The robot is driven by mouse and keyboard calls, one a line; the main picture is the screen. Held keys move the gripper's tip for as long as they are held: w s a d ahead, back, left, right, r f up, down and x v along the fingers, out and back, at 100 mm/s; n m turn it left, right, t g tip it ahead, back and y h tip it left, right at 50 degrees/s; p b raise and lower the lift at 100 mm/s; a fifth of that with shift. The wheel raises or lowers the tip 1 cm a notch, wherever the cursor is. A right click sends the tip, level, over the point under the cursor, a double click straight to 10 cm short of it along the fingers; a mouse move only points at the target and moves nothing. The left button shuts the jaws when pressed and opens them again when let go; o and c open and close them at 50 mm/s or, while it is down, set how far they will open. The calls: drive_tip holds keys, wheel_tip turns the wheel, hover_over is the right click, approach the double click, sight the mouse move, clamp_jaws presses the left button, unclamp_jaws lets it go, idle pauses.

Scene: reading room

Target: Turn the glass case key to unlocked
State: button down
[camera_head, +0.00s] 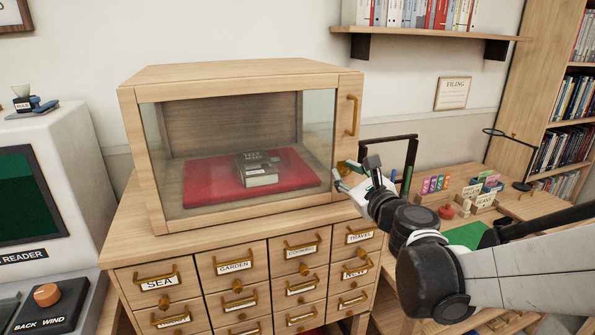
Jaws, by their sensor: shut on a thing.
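The glass case (240,68) is a wooden cabinet with a glass front, standing on the drawer cabinet. Its door is shut, with a brass handle (352,115) on the right frame. Below the handle is a small brass lock plate (342,167). My gripper (345,180) comes in from the right and is shut at the lock, on the key. The fingers hide most of the key, so its turn angle cannot be seen. Inside the case, a small grey boxy item (258,170) sits on a red cushion (205,183).
The drawer cabinet (195,256) has several labelled drawers with brass pulls. A reader machine (60,165) stands close at the left. A desk (535,205) with small coloured items and a dark lamp (508,145) is at the right, under and behind my arm. A bookshelf stands beyond.

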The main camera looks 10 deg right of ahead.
drive_tip(key=n, duration=0.6)
drive_tip(key=shift+n+b, duration=0.3)
drive_tip(key=shift+b, duration=0.05)
drive_tip(key=n, duration=0.6)
idle(0.4)
drive_tip(key=c, duration=1.5)
unclamp_jaws()
drive_tip(key=shift+s, duration=0.1)
drive_tip(key=shift+s+d, duration=0.35)
drive_tip(key=shift+s, duration=1.6)
drive_tip(key=shift+s+d, duration=0.3)
drive_tip(key=shift+s, duration=1.65)
drive_tip(key=shift+s+d, duration=0.35)
drive_tip(key=shift+s, duration=1.6)
drive_tip(key=shift+a, duration=0.1)
